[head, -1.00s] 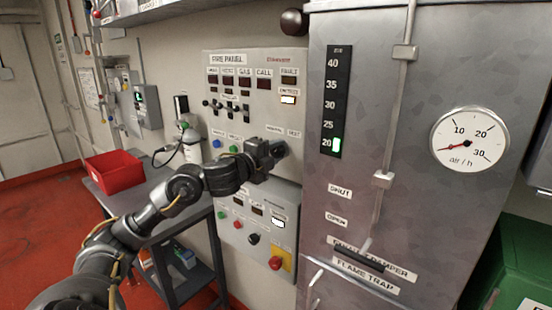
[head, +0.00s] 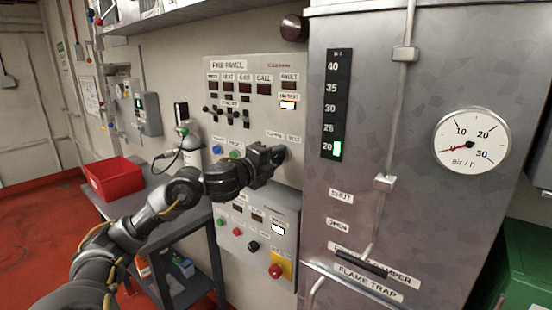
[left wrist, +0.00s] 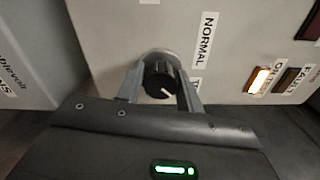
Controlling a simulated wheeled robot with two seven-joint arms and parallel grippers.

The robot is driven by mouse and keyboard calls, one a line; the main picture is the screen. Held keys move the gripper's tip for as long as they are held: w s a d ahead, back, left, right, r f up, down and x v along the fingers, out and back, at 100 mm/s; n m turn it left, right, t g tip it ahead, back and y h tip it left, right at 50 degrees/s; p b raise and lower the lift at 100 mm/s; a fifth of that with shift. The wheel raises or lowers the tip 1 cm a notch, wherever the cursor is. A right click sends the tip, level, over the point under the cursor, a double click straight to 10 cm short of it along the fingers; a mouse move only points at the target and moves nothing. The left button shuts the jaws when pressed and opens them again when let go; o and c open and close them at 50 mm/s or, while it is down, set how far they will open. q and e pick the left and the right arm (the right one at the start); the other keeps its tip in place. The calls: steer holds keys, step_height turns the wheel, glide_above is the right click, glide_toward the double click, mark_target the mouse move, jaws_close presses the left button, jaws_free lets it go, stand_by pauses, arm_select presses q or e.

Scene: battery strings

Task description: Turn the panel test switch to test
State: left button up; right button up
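The panel test switch is a round dark knob (left wrist: 160,80) with a white mark, on the right of the grey fire panel (head: 262,118). In the left wrist view its mark points to the lower right, toward a partly hidden label starting with T and away from the NORMAL label (left wrist: 206,38). My left gripper (head: 280,154) is at the switch. In the left wrist view its two fingers (left wrist: 161,88) stand apart on either side of the knob, looking open. The lamp labelled ON TEST (head: 288,105) is lit; it glows orange in the left wrist view (left wrist: 259,79). My right gripper is out of view.
A lower panel (head: 230,248) with buttons and a red knob sits below the fire panel. A steel cabinet (head: 420,75) with a gauge and handles stands close on the right. A red bin (head: 113,178) sits on the side table (head: 160,220) at left.

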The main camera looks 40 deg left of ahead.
arm_select(q)
steer(key=o, duration=0.3)
steer(key=s+b, duration=0.5)
steer(key=s, duration=0.5)
steer(key=shift+s+d, duration=0.15)
steer(key=shift+s, duration=0.25)
stand_by(0.3)
